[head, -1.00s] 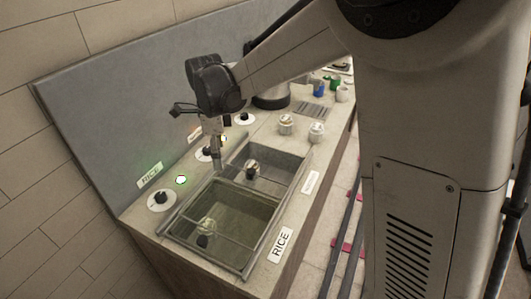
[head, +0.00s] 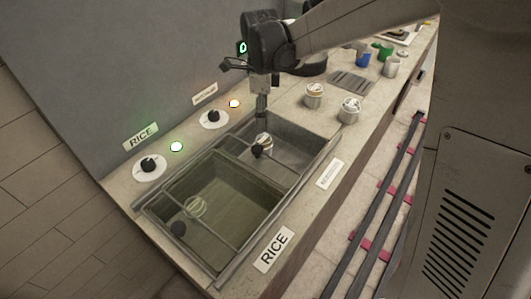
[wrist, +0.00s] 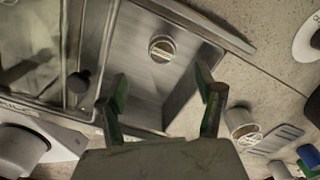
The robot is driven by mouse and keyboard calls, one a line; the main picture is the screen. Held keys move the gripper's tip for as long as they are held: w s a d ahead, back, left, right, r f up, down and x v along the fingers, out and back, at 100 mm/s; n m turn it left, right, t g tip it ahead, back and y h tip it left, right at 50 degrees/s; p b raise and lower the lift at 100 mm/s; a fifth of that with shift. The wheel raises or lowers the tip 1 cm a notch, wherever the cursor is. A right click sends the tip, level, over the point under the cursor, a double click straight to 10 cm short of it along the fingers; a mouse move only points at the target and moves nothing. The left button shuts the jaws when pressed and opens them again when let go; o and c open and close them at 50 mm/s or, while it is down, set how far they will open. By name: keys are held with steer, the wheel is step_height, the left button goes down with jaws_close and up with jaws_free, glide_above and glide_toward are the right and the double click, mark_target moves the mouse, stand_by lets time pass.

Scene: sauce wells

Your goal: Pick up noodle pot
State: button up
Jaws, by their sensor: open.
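The second, smaller well (head: 305,135) lies beyond the rice well. Inside it is a small round pot with a pale top (head: 264,138), which I take for the noodle pot; a black knob (head: 257,151) shows close by. In the wrist view the round pot (wrist: 162,48) is seen from above on the metal floor, and the black knob (wrist: 80,80) is apart to its left. My gripper (head: 262,112) points down at the well's wall-side edge. In the wrist view my gripper (wrist: 163,103) is open and empty, its fingers apart, with the pot ahead between them.
The rice well (head: 225,240) holds murky liquid, a round pot (head: 197,207) and a black knob (head: 178,228). Metal rails edge the wells. Two jars (head: 314,95) (head: 349,110) stand on the counter beyond. Dials (head: 149,164) and lit lamps (head: 176,147) line the wall side.

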mark_target(262, 139)
step_height(262, 139, down, 9)
steer(key=shift+f+b, duration=0.2)
steer(key=shift+b, duration=0.6)
steer(key=shift+w+d+f+b, duration=0.1)
steer(key=shift+d+f+b, duration=0.15)
steer(key=shift+f, duration=1.15)
steer(key=shift+w+d+f+b, duration=0.15)
steer(key=shift+f+b, duration=0.1)
steer(key=shift+f, duration=1.1)
steer(key=shift+s, duration=0.1)
steer(key=shift+c, duration=0.5)
steer(key=c, duration=1.3)
